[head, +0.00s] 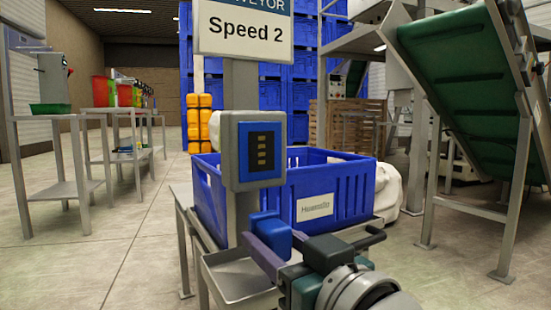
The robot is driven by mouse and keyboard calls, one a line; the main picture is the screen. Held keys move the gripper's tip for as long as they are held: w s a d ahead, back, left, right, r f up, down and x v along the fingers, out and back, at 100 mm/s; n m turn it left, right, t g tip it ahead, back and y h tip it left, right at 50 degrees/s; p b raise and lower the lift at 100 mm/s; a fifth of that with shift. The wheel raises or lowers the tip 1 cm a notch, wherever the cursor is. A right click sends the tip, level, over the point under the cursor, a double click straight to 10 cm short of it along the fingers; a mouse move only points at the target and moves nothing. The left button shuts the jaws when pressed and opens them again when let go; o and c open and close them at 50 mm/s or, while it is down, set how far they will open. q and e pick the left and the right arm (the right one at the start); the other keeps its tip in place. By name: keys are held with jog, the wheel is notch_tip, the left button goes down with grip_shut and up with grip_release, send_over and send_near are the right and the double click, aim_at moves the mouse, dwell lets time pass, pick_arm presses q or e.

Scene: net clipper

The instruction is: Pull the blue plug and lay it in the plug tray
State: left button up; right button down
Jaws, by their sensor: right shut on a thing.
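The blue plug (270,234) is held in my right gripper (290,243), which is shut on it. The plug is apart from the socket panel and shows below it and slightly to the right. The socket panel (258,151), a grey box with a blue frame, is on the post. Its dark face shows several gold contacts and no plug in it. The metal plug tray (238,280) is below, at the foot of the post; the plug appears above its back right side. My right gripper and wrist hide part of the tray. My left gripper is not in view.
A blue crate (340,190) with a white label stands on a stand behind the post. A sign (245,30) reading "Speed 2" tops the grey post (242,92). A green conveyor (455,60) slopes at right. Grey tables (65,190) stand at left, with open floor between.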

jog(key=shift+f+b, duration=0.75)
jog(key=shift+f, duration=0.4)
dwell(0.4)
dwell(0.4)
jog(key=shift+c, duration=1.3)
grip_release()
jog(key=shift+s+d+r+p, duration=0.15)
jog(key=shift+s+d+p, duration=0.2)
jog(key=shift+p, duration=0.2)
jog(key=p+v, duration=0.8)
jog(key=v, duration=1)
